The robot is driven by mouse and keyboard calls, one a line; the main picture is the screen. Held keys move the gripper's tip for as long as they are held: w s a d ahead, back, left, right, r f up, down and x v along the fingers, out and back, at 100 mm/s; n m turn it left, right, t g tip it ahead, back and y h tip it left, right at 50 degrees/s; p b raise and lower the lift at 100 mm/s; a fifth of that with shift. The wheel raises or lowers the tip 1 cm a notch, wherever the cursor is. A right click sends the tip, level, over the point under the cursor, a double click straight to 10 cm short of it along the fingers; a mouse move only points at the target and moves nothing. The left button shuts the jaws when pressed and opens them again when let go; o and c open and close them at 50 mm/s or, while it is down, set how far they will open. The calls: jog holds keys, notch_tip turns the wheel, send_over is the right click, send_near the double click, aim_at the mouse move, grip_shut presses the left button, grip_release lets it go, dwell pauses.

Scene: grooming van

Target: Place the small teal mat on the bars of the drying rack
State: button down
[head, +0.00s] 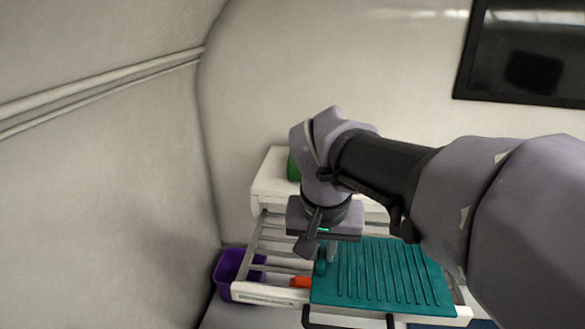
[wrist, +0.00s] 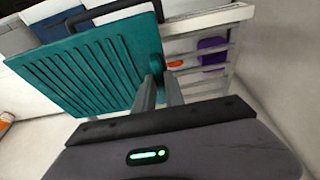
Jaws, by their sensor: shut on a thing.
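The small teal mat (head: 385,275) is a flat ridged panel. It lies over the right part of the drying rack (head: 240,290) in the head view; I cannot tell whether it touches the bars. The rack has a white frame and pale bars, bare on the left. My gripper (head: 325,262) points down and is shut on the mat's left edge. In the wrist view the mat (wrist: 85,72) extends left from my fingers (wrist: 160,82), and the rack's open bars (wrist: 205,60) show to the right. The bars under the mat are hidden.
A purple bin (head: 230,267) stands left of the rack, close to the curved wall. A small orange-red thing (head: 300,281) shows beneath the bars. A green thing (head: 293,167) stands on the white unit (head: 272,178) behind. A dark screen or window (head: 525,55) is on the back wall.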

jog(key=w+a, duration=0.1)
jog(key=w, duration=0.2)
jog(key=w+a+p, duration=0.1)
jog(key=w, duration=0.1)
jog(key=w+a+f, duration=0.1)
jog(key=w, duration=0.2)
jog(key=shift+w+a+p, duration=0.35)
notch_tip(320, 180, down, 3)
jog(key=shift+a+r, duration=0.1)
jog(key=shift+w+f, duration=0.15)
jog(key=shift+f, duration=0.25)
jog(key=shift+f, duration=0.15)
jog(key=c, duration=1.4)
grip_release()
